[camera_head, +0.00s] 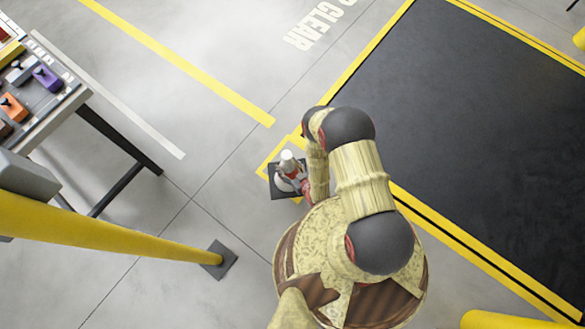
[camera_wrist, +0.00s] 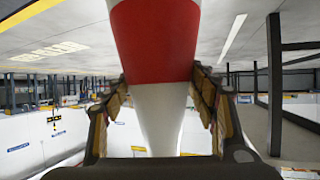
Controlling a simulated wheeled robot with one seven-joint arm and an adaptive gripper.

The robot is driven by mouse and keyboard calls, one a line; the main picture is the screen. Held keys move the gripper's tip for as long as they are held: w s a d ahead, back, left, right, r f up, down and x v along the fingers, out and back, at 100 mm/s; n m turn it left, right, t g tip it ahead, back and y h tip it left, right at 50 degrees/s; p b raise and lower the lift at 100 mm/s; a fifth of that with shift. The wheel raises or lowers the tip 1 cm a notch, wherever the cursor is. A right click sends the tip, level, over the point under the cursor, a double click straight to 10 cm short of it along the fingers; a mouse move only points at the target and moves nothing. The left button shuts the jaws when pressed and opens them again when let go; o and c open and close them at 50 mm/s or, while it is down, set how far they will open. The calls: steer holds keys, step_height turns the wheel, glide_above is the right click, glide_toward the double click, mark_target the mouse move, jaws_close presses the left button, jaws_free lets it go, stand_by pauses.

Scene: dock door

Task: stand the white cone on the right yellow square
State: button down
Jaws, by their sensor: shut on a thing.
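The white cone (camera_head: 288,157) has a red band and a dark square base (camera_head: 277,192). In the head view it looks upright over a yellow square outline (camera_head: 263,162) on the floor, left of my arm. The base covers much of the outline; I cannot tell whether it touches the floor. My gripper (camera_head: 303,184) is shut on the cone from the right side, its fingers partly hidden by my arm. In the wrist view the fingers of my gripper (camera_wrist: 160,92) flank the cone (camera_wrist: 158,115) near its red band. No second yellow square shows clearly.
A yellow post (camera_head: 110,234) on a dark foot (camera_head: 220,261) stands at lower left. A table (camera_head: 60,118) with coloured items is at upper left. A black floor area (camera_head: 470,130) edged in yellow lies right. Grey floor left of the cone is clear.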

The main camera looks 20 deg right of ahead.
steer(key=shift+s+a+f, duration=0.1)
steer(key=shift+s+f, duration=0.3)
steer(key=shift+f, duration=0.2)
steer(key=w+d+f+b, duration=0.3)
steer(key=w+f+b, duration=0.1)
steer(key=w+f, duration=0.2)
steer(key=w+d+f+b, duration=0.3)
steer(key=w+f+b, duration=0.1)
steer(key=w+f, duration=0.2)
steer(key=shift+w+f, duration=0.2)
steer(key=shift+f, duration=0.4)
steer(key=c, duration=0.6)
jaws_free()
steer(key=shift+c, duration=0.2)
steer(key=p+v, duration=0.3)
steer(key=v, duration=0.8)
steer(key=shift+d+r+p, duration=0.1)
steer(key=shift+d+p, duration=0.05)
steer(key=shift+p, duration=0.25)
steer(key=shift+s+r, duration=0.15)
steer(key=shift+s, duration=0.35)
